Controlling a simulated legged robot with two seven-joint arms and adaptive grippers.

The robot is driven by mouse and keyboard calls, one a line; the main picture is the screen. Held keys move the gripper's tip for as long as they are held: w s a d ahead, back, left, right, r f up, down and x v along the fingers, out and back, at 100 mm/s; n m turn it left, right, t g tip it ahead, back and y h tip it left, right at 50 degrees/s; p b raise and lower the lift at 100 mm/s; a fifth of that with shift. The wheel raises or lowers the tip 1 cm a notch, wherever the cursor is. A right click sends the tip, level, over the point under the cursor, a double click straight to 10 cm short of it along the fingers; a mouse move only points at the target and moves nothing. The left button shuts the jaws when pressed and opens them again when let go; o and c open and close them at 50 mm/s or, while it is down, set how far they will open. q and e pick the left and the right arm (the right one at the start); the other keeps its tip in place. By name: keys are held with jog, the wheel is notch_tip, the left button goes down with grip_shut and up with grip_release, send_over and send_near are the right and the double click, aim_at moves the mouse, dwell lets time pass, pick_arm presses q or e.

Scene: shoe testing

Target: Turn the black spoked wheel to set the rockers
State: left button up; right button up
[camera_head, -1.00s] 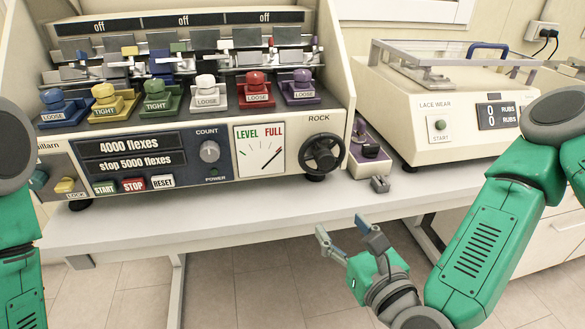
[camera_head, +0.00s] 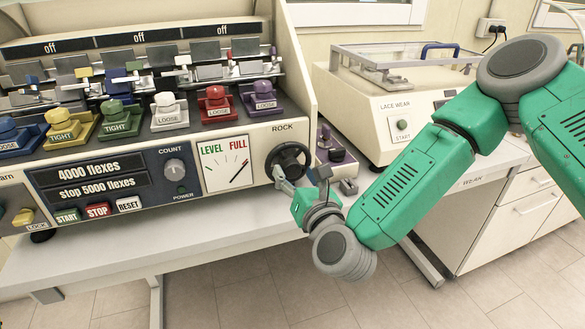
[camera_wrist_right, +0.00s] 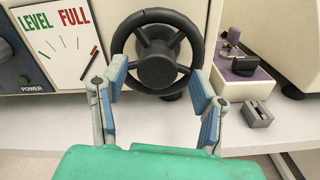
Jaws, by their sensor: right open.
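The black spoked wheel (camera_head: 289,164) is on the right end of the machine's front, under the word ROCK. In the right wrist view the wheel (camera_wrist_right: 156,70) is straight ahead, its lower rim between or just beyond my fingertips. My right gripper (camera_head: 302,181) is open at the wheel's lower front; in the right wrist view its two fingers (camera_wrist_right: 158,88) stand apart with nothing gripped. I cannot tell whether they touch the rim. My left gripper is not in view.
The flexing machine (camera_head: 130,190) has coloured LOOSE/TIGHT knobs and START, STOP and RESET buttons. A small purple-topped device (camera_head: 331,150) stands close to the wheel's right. The lace wear machine (camera_head: 375,125) is farther right. The table's front strip (camera_head: 200,225) below is clear.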

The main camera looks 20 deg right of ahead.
jog(key=shift+w+d, duration=0.1)
jog(key=shift+w, duration=0.65)
jog(key=shift+a, duration=0.3)
jog(key=c, duration=1.1)
jog(key=shift+d, duration=0.1)
jog(key=shift+c, duration=0.2)
jog(key=shift+n, duration=0.5)
